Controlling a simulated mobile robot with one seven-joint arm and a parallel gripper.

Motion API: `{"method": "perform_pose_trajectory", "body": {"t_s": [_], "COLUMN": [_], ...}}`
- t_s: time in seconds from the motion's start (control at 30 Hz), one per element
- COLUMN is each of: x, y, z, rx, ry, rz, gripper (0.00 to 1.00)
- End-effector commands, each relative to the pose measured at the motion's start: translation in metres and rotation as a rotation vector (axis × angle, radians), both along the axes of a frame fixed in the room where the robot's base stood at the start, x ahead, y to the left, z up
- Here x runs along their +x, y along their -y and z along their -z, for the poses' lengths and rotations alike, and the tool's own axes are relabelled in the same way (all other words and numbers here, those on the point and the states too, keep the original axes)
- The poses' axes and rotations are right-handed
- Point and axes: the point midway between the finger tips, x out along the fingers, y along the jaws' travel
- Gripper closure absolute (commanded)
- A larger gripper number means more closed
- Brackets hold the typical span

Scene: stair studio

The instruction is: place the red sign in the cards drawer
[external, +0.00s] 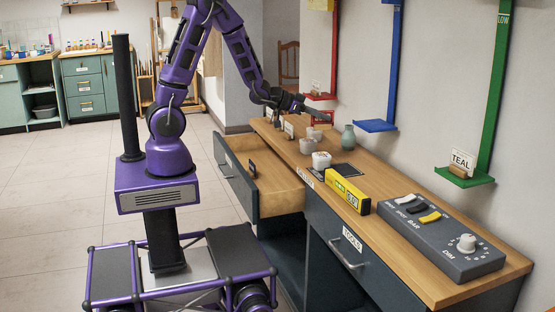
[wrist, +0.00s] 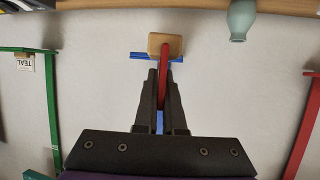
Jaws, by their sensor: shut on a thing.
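My gripper (wrist: 163,80) is shut on the red sign (wrist: 164,58), a thin red piece seen edge-on between the fingers in the wrist view. A wooden block (wrist: 165,40) is at the sign's far end. In the external view my gripper (external: 300,104) is above the far part of the wooden counter; the sign is hard to make out there. An open drawer (external: 282,194) under the counter sticks out to the left, with a small dark item (external: 252,168) inside. Its front label is too small to read surely. My gripper is above and beyond this drawer.
On the counter (external: 395,232) stand white cups (external: 321,160), a green vase (external: 348,137), a yellow box (external: 347,191) and a grey control panel (external: 440,236). A shut drawer labelled TOOLS (external: 350,244) is nearer. Red, blue (external: 376,126) and green (external: 464,177) shelves project from the wall.

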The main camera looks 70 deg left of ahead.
Motion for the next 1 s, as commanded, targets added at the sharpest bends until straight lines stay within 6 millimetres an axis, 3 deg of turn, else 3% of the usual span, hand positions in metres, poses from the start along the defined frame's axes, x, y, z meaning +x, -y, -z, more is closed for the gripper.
{"method": "perform_pose_trajectory", "body": {"t_s": [0.03, 0.2, 0.33, 0.63, 0.87, 1.0], "x": [0.011, 0.039, 0.050, 0.054, 0.054, 0.054], "y": [-0.019, -0.070, -0.094, -0.103, -0.102, -0.102], "z": [0.014, 0.034, 0.044, 0.094, 0.112, 0.132], "rx": [0.002, 0.003, 0.003, 0.004, 0.004, 0.005], "ry": [-0.003, -0.003, -0.002, -0.005, -0.001, -0.004], "rz": [-0.040, -0.146, -0.196, -0.214, -0.213, -0.211], "gripper": [1.00, 1.00, 1.00, 1.00, 1.00, 1.00]}}
